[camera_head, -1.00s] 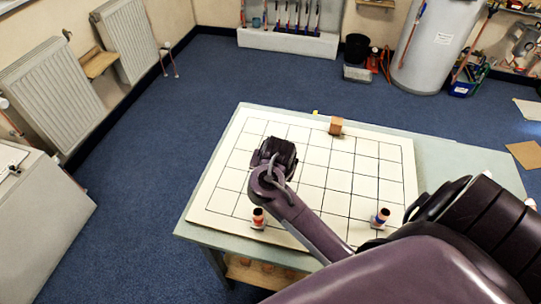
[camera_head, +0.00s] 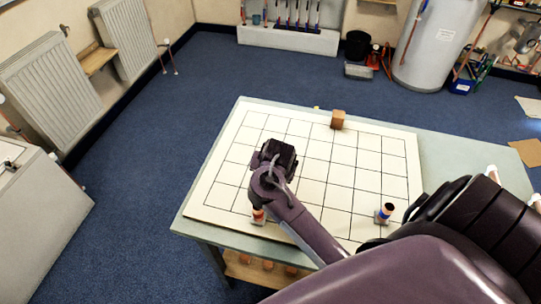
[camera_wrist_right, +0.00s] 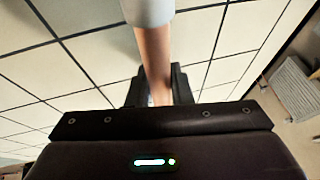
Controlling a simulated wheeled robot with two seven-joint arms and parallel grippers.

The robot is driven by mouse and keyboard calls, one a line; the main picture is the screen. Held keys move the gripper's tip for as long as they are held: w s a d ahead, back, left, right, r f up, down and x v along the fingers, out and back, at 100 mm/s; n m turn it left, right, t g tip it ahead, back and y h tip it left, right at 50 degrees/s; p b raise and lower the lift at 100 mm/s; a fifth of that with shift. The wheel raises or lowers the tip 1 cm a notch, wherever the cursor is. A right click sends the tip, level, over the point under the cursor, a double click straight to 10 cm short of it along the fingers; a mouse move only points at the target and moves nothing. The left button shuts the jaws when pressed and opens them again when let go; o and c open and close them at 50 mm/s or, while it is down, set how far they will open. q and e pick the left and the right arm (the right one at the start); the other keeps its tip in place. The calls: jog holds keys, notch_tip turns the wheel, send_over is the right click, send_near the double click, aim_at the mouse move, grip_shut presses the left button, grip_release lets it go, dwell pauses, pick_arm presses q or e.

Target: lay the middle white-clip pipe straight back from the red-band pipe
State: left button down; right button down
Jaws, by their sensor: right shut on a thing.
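The red-band pipe (camera_head: 258,216) stands upright near the front left of the white gridded board (camera_head: 226,200); my right arm partly covers it. A blue-band pipe (camera_head: 386,212) stands upright near the front right. My right gripper (camera_head: 275,156) is over the left-middle part of the board, behind the red-band pipe. In the right wrist view my right gripper (camera_wrist_right: 158,88) is shut on a copper pipe (camera_wrist_right: 153,55) with a white end piece (camera_wrist_right: 148,10). This pipe is hidden under the gripper in the head view. My left gripper is out of view.
A copper-brown block (camera_head: 338,119) stands at the board's back edge. White-ended pieces (camera_head: 492,172) show at the table's right, partly behind my arm. The table (camera_head: 450,150) has bare room right of the board.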

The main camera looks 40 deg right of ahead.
jog(key=shift+f, duration=0.35)
jog(key=c, duration=1.2)
grip_release()
notch_tip(320, 180, up, 9)
jog(key=p, duration=0.9)
jog(key=shift+r+p, duration=0.1)
jog(key=shift+p, duration=0.3)
